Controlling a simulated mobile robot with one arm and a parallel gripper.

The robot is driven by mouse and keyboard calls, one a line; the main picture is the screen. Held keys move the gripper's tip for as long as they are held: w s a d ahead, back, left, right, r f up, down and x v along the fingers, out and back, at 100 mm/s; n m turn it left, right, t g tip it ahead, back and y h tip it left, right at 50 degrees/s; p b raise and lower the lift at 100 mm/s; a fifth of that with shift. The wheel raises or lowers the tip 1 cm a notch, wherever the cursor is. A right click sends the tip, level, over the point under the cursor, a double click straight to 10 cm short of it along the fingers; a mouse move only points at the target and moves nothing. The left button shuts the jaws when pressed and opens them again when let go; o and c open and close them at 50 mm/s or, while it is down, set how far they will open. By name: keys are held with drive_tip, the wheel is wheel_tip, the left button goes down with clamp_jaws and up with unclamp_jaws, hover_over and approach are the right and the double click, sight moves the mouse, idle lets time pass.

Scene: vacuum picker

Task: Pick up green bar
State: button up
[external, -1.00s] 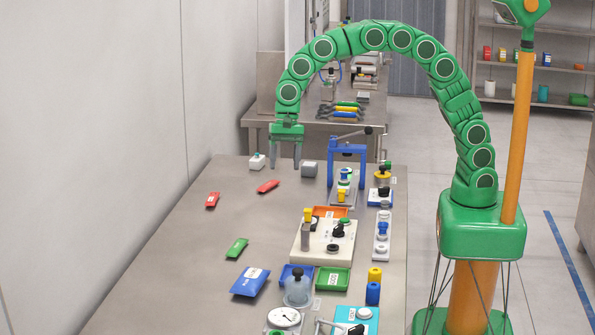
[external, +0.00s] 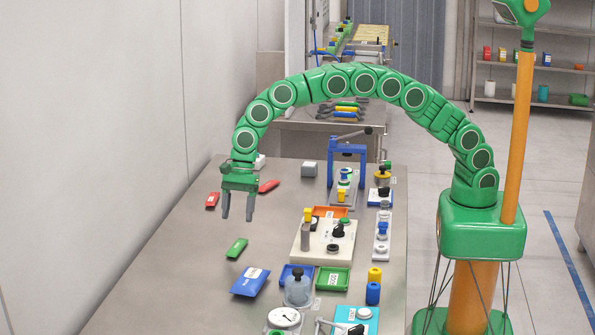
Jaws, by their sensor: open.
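The green bar (external: 237,248) is a small flat green packet with a pale label, lying on the left part of the steel table in the external view. My gripper (external: 237,218) hangs above the table with its two grey fingers pointing down and spread apart. It is open and empty. In the picture the fingertips are a little above the green bar, with a visible gap between them and it. The exact height over the table is hard to tell.
A blue packet (external: 250,281) lies just below the green bar in the picture. Red packets (external: 212,200) lie near my gripper. A beige fixture board (external: 312,252), a green tray (external: 334,279) and a blue press (external: 347,150) stand to the right. The table's left side is mostly clear.

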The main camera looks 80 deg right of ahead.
sight(238, 244)
drive_tip(key=shift+x, duration=1.3)
drive_tip(key=shift+s+x, duration=0.2)
drive_tip(key=shift+x, duration=1.1)
drive_tip(key=shift+s+x, duration=0.25)
drive_tip(key=shift+x, duration=1)
drive_tip(key=shift+c, duration=0.3)
drive_tip(key=c, duration=1.1)
drive_tip(key=shift+o, duration=0.2)
drive_tip(key=shift+r, duration=0.1)
